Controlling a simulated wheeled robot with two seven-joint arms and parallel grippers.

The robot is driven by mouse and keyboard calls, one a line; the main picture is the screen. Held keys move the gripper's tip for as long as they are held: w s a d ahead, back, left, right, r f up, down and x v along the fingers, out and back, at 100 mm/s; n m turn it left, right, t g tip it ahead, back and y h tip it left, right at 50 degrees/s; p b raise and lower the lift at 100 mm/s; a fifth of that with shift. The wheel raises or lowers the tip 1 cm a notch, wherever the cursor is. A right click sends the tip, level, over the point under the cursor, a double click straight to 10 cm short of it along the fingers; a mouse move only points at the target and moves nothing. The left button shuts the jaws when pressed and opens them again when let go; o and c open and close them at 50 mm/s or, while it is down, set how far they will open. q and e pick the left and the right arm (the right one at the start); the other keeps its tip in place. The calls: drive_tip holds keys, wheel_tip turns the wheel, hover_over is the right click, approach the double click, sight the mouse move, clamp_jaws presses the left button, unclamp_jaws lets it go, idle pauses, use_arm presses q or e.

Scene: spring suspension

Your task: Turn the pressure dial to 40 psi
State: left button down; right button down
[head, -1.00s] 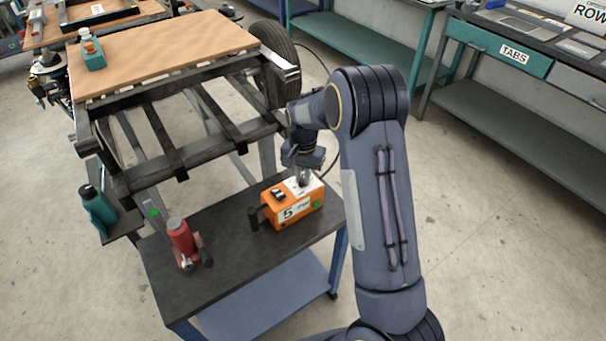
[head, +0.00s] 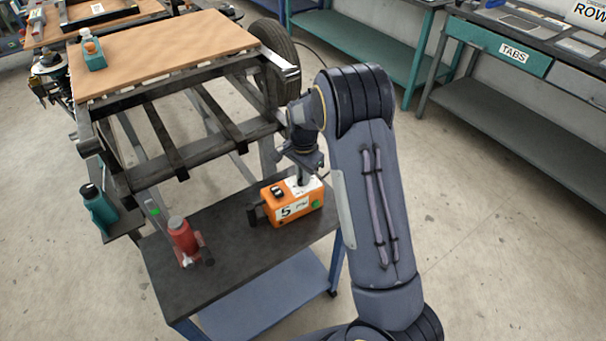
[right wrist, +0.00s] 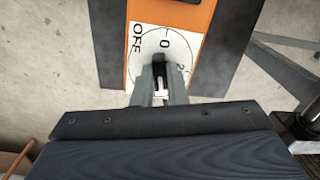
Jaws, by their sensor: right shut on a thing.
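The orange pressure box (head: 296,209) sits on the dark-topped cart, with a "5" label on its front. In the right wrist view its white dial face (right wrist: 181,43) shows "OFF", a "0" and part of a "2". My right gripper (head: 302,180) points down onto the top of the box. In the right wrist view the right gripper (right wrist: 160,85) is shut on the dark dial knob (right wrist: 159,60), near the "0". The fingers hide part of the knob and face, so I cannot read the exact setting. My left gripper is not in view.
A red bottle jack (head: 183,238) stands on the cart top (head: 235,245), left of the box. A teal bottle (head: 99,208) is on a small shelf farther left. A dark metal frame (head: 190,150) with a tyre (head: 277,62) stands behind the cart.

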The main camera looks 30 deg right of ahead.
idle(0.8)
drive_tip(key=c, duration=1.4)
unclamp_jaws()
drive_tip(key=shift+c, duration=0.2)
wheel_tip(320, 180, up, 8)
drive_tip(key=shift+f, duration=0.1)
